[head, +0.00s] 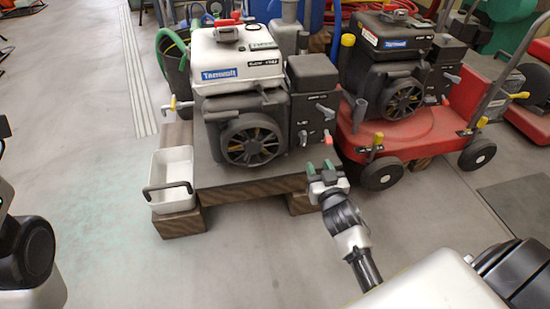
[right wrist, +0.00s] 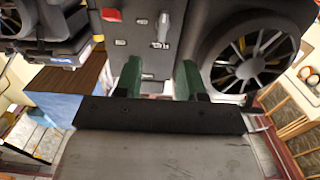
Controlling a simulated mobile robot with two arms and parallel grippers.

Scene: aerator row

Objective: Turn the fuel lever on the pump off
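The pump (head: 240,90), an engine with a white tank and black fan housing, stands on a wooden-legged platform. Its dark side panel (head: 314,118) carries a grey lever (head: 326,110) and small switches. In the right wrist view the panel (right wrist: 145,50) shows the grey lever (right wrist: 163,27) and a red switch (right wrist: 111,15). No readable label tells me which one is the fuel lever. My right gripper (head: 320,169) is open and empty, in front of and below the panel. Its green fingers (right wrist: 158,80) are apart with the panel beyond them. My left gripper is out of view.
A white bin (head: 172,172) with a black handle is at the platform's left. A second, black engine (head: 385,70) sits on a red wheeled cart (head: 425,125) close on the right. Hoses and a bucket (head: 175,75) are behind. The front floor (head: 190,265) is clear.

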